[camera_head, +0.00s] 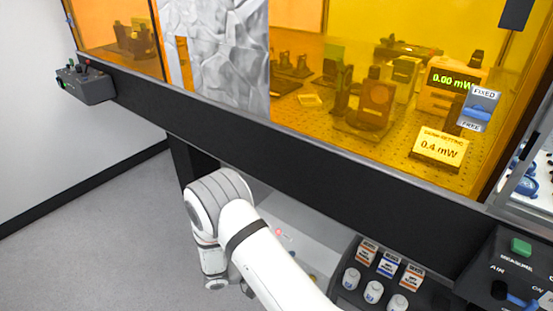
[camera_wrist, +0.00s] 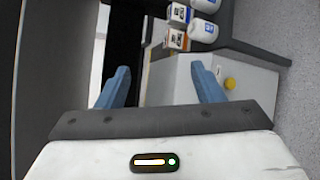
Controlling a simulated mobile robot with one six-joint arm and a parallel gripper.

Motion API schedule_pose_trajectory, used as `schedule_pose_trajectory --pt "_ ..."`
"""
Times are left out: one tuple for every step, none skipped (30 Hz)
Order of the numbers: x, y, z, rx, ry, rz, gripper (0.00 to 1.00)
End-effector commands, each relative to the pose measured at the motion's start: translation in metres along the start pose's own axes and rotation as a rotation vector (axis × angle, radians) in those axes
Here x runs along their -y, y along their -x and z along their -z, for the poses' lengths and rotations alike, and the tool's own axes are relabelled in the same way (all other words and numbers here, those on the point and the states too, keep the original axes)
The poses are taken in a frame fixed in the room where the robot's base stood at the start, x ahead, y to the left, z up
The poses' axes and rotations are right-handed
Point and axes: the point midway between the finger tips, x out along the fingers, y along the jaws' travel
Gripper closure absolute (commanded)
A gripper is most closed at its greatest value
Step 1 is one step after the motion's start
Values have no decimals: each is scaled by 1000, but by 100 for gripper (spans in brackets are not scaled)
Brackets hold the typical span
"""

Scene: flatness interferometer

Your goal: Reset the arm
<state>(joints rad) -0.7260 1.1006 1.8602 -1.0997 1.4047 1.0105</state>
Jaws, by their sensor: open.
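My gripper (camera_wrist: 160,85) shows in the wrist view with its two blue fingers apart and nothing between them. Beyond the fingers are a dark vertical band and a pale grey surface. In the head view my white arm reaches from the bottom edge up to a bent joint in front of the bench's dark front beam (camera_head: 300,160). The gripper itself cannot be made out in the head view.
An amber enclosure (camera_head: 345,50) holds optics and a meter (camera_head: 453,80) reading 0.00 mW. Bottles (camera_head: 373,291) and small boxes (camera_head: 388,264) stand in a dark tray at lower right. A control box (camera_head: 520,265) with a green button is beyond. Floor (camera_head: 95,240) at left is clear.

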Motion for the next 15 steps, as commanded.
schedule_pose_trajectory --pt "-33 -1 -15 35 -16 60 39" --pt "-45 -2 -23 53 -21 96 39" --pt "-62 -4 -33 75 -27 143 39" --pt "-74 -5 -41 91 -34 179 39" --pt "-85 -6 -50 104 -39 215 39" --pt "-101 -8 -61 122 -48 263 39" --pt "-112 -8 -69 133 -54 300 39" --pt "-122 -9 -78 144 -63 337 39" --pt "-136 -10 -90 157 -74 385 39" --pt "-146 -10 -98 163 -83 421 39" --pt "-156 -11 -108 170 -91 457 39" --pt "-169 -11 -120 174 -106 505 39" --pt "-178 -12 -129 179 -117 541 39" --pt "-187 -11 -138 181 -129 576 39" --pt "-199 -11 -150 181 -145 623 39"
